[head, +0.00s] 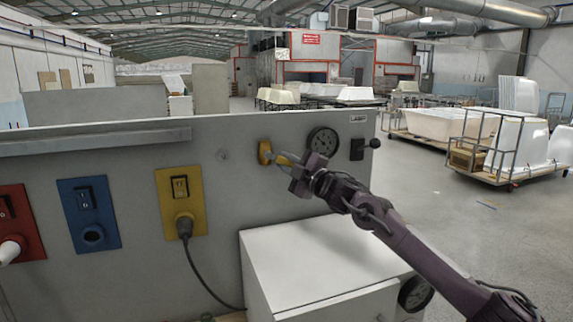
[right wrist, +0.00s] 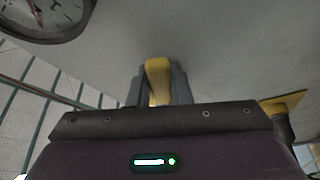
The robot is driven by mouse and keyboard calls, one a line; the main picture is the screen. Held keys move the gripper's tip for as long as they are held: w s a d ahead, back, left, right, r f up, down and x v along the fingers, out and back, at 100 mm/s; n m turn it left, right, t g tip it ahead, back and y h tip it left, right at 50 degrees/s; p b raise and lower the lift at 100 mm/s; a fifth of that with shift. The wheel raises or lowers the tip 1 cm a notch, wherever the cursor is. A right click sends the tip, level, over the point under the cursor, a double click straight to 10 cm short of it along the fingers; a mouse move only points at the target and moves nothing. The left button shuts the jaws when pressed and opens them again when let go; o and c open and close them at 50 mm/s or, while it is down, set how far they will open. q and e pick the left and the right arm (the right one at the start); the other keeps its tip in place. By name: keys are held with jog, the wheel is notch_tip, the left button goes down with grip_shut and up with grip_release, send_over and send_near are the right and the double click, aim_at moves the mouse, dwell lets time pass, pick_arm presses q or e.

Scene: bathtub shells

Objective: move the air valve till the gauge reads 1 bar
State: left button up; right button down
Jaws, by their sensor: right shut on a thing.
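The air valve (head: 265,152) is a yellow handle on the grey panel, left of the round gauge (head: 323,142). My right gripper (head: 280,158) reaches in from the right and is shut on the valve. In the right wrist view the yellow handle (right wrist: 158,78) sits between the two grey fingers (right wrist: 160,88). My left gripper is not in view.
A black lever switch (head: 357,149) is right of the gauge. Yellow (head: 181,200), blue (head: 89,213) and red (head: 18,220) socket plates are on the left, with a cable plugged into the yellow one. A white cabinet (head: 318,262) stands below my right arm.

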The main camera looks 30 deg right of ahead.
jog(key=shift+d+r+n, duration=0.1)
jog(key=shift+r+n, duration=0.35)
jog(key=shift+n, duration=0.15)
jog(key=shift+n+g+p, duration=0.3)
jog(key=shift+n, duration=0.1)
jog(key=c, duration=1.3)
grip_release()
jog(key=shift+s+f, duration=0.1)
